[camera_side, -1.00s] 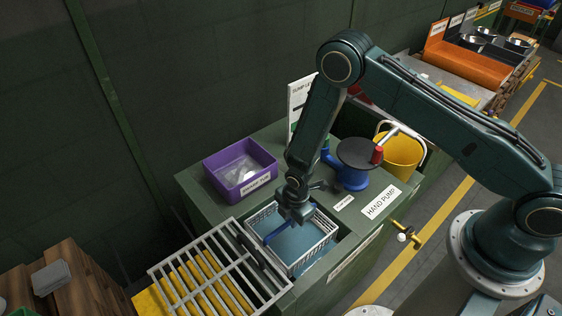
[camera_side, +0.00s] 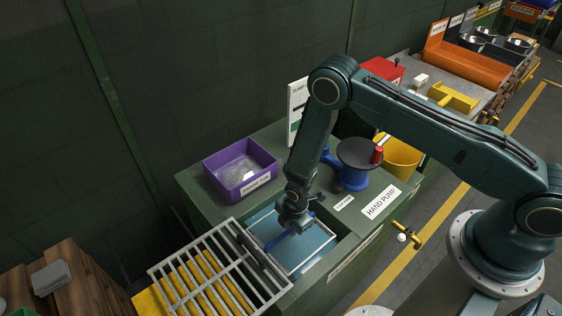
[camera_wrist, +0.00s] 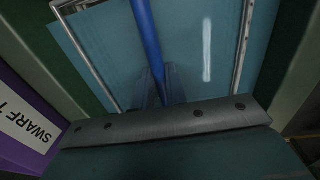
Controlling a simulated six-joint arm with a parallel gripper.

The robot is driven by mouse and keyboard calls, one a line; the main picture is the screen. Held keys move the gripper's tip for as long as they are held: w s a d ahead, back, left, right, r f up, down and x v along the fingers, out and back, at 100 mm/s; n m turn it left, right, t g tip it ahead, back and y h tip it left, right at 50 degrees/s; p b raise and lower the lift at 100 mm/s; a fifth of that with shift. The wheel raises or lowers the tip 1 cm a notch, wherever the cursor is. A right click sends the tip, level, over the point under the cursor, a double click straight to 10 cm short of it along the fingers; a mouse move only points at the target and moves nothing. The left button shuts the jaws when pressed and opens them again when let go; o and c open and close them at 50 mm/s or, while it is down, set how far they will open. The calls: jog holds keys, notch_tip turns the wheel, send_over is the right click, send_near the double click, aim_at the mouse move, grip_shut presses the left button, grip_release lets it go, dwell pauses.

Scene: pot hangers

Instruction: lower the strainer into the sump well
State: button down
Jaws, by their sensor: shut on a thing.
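The strainer is a pale basket with a blue bar handle. In the side view its rim (camera_side: 313,262) sits low inside the sump well (camera_side: 322,270), with blue liquid (camera_side: 312,236) showing within it. My gripper (camera_side: 294,226) is over the well, shut on the blue handle (camera_side: 273,242). In the wrist view the handle (camera_wrist: 147,35) runs down between my fingertips (camera_wrist: 160,88), and the rim (camera_wrist: 243,45) shows at both sides. The basket's walls and bottom are hidden under the liquid. I cannot tell whether it rests on the bottom.
A bar grate (camera_side: 215,268) lies open to the left of the well. A purple bin (camera_side: 240,168) stands behind it. The blue hand pump (camera_side: 352,178) and a yellow bucket (camera_side: 402,158) are to the right. A white sign stands at the back.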

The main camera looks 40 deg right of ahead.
dwell(0.3)
jog(key=c, duration=1.3)
grip_release()
jog(key=shift+c, duration=0.2)
jog(key=shift+r, duration=0.1)
notch_tip(320, 180, up, 14)
jog(key=s, duration=0.1)
jog(key=shift+s+f, duration=0.15)
jog(key=shift+f, duration=0.1)
jog(key=shift+r, duration=0.15)
